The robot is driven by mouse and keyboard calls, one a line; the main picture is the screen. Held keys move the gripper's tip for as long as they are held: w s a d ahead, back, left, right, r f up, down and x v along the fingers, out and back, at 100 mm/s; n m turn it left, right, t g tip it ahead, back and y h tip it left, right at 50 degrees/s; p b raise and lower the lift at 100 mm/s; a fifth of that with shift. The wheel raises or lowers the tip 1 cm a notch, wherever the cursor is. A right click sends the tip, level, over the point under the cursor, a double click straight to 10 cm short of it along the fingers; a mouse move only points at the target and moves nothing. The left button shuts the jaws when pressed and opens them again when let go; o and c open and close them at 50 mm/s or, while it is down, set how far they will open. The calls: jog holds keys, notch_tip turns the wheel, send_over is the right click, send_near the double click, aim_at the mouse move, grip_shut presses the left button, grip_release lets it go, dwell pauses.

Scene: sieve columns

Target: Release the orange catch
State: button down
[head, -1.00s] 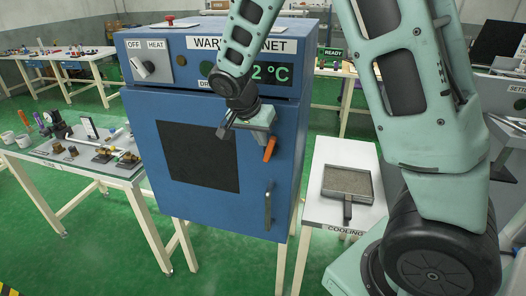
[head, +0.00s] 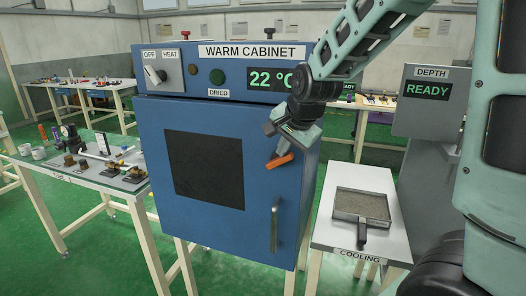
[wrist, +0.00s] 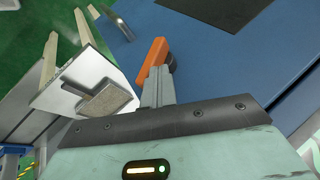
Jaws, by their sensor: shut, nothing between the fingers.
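The orange catch (head: 280,160) is on the upper right of the blue warm cabinet's door (head: 160,180). It slants down to the left in the head view. The wrist view shows the catch (wrist: 152,60) with a dark round pivot at its right. My gripper (head: 284,150) is at the catch, its fingers shut and empty.
A cooling table (head: 385,235) with a grey tray (head: 361,207) stands to the right of the cabinet. A bench (head: 75,178) with small parts stands to the left. A grey depth station (head: 430,125) is behind on the right. Green floor lies between them.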

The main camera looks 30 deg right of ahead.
jog(key=shift+s+d+f, duration=0.4)
jog(key=shift+s, duration=0.05)
jog(key=shift+r, duration=0.2)
jog(key=shift+r+p, duration=0.65)
jog(key=shift+p, duration=0.05)
jog(key=shift+r, duration=0.1)
